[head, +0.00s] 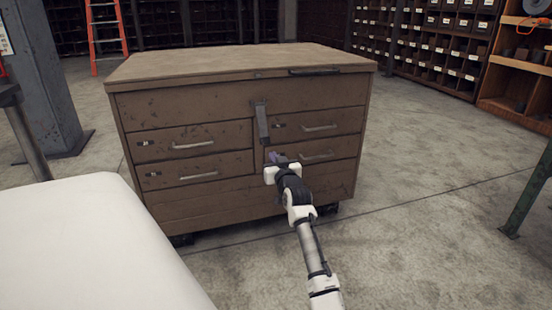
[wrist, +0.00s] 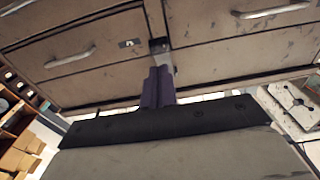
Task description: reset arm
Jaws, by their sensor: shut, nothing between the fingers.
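My gripper (head: 277,160) is in front of a brown drawer cabinet (head: 215,105) in the head view, near its right-hand drawers. In the wrist view the purple-grey fingers (wrist: 158,88) are together and hold nothing. A vertical metal latch bar (head: 261,122) hangs on the cabinet front just above my gripper. In the wrist view part of this bar (wrist: 161,52) shows just beyond the fingertips; whether they touch it I cannot tell. My white and black arm reaches up from the bottom of the head view.
The cabinet has several drawers with metal handles (head: 193,145) and stands on casters. Shelves of bins (head: 440,45) stand at the back right. An orange ladder (head: 106,30) and a grey pillar (head: 45,80) are at the left.

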